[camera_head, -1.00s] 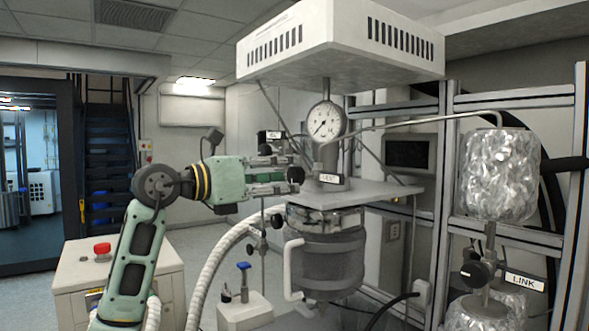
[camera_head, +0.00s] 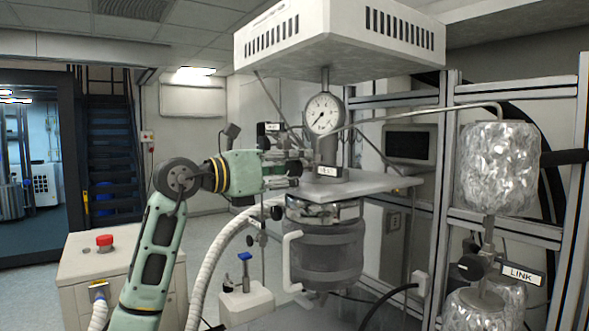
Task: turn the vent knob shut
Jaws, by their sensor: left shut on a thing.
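My left gripper (camera_head: 293,168) reaches in from the left at the lid of the pressure reactor (camera_head: 325,250). Its fingers are closed around the vent knob, just left of the small vent label (camera_head: 328,172). The knob is mostly hidden between the fingers, so its angle cannot be told. A round pressure gauge (camera_head: 323,113) stands above the label. My right gripper is not in view.
A white vented hood (camera_head: 340,55) hangs over the reactor. A second knob (camera_head: 470,268) with a LINK label (camera_head: 522,274) is at right by foil-wrapped vessels (camera_head: 500,168). A white hose (camera_head: 215,255) runs below my arm. A cabinet with a red button (camera_head: 104,241) stands at left.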

